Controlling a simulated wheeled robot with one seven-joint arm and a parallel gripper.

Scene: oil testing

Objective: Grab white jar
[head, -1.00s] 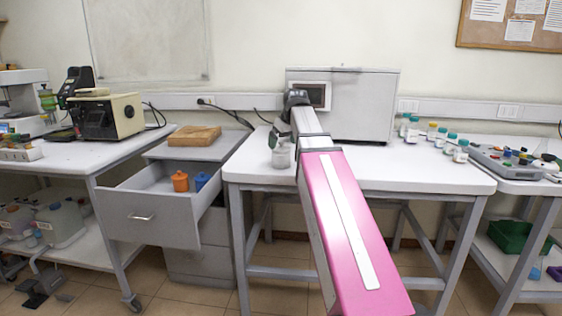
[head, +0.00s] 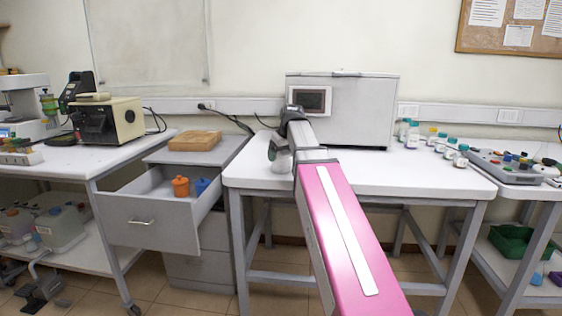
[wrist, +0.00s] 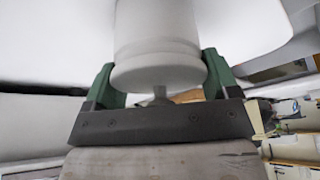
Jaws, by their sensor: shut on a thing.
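The white jar (wrist: 155,35) is large in the wrist view, between the two green fingers of my gripper (wrist: 158,78). The fingers are shut on it, one on each side. In the head view the jar (head: 281,163) shows as a pale shape at the left part of the white table, partly hidden by my gripper (head: 274,150). I cannot tell whether the jar touches the table top.
A grey box-shaped machine (head: 362,110) stands at the back of the white table (head: 400,178). Several small jars with coloured lids (head: 441,142) stand at the right. An open drawer (head: 140,218) to the left holds an orange jar (head: 180,187) and a blue jar (head: 202,186).

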